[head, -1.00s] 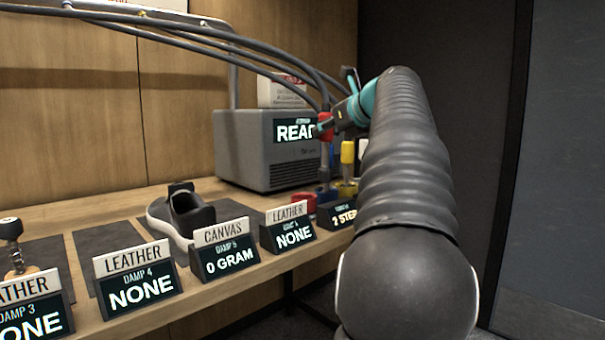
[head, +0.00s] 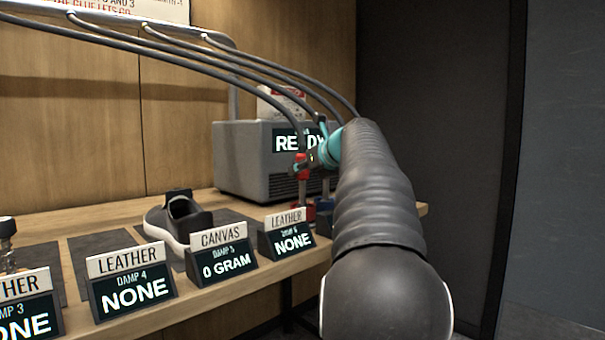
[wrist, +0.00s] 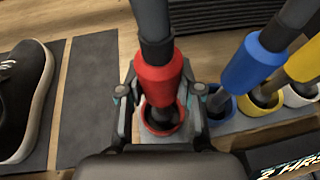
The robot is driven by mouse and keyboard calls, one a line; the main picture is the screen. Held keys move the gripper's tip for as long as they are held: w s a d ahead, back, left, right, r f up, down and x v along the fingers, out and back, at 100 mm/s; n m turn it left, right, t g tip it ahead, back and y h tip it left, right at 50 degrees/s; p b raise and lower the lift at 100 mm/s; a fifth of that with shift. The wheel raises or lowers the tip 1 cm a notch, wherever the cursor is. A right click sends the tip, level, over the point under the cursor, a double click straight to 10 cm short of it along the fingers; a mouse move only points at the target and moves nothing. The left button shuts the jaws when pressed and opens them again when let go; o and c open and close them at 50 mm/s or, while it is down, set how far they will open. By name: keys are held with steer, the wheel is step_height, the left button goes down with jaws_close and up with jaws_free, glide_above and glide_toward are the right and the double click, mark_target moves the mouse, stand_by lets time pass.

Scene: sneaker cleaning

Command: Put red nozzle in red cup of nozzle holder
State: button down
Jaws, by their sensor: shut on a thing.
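The red nozzle (wrist: 158,78) hangs on its dark hose, upright in the wrist view, and shows in the head view (head: 302,174). My gripper (wrist: 160,92) is shut on it, with one finger on each side. The red cup (wrist: 162,118) of the nozzle holder lies directly below. The nozzle's grey tip reaches down into the cup's opening in the wrist view; how deep it sits I cannot tell. In the head view the red cup (head: 309,208) is partly hidden behind a sign.
Blue (wrist: 254,65) and yellow (wrist: 305,62) nozzles stand in cups just right of the red one. A dark sneaker (wrist: 22,95) lies on a mat at left. A grey machine reading READY (head: 255,160) stands behind. Label signs (head: 222,252) line the front edge.

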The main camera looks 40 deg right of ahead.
steer(key=shift+f, duration=0.1)
steer(key=c, duration=0.8)
jaws_free()
steer(key=shift+o, duration=0.2)
steer(key=shift+s+r, duration=0.1)
steer(key=shift+r, duration=0.15)
steer(key=d+v, duration=0.1)
steer(key=v, duration=1)
steer(key=shift+s+a+r+p, duration=0.15)
steer(key=shift+s+a+p, duration=0.2)
steer(key=shift+a, duration=0.15)
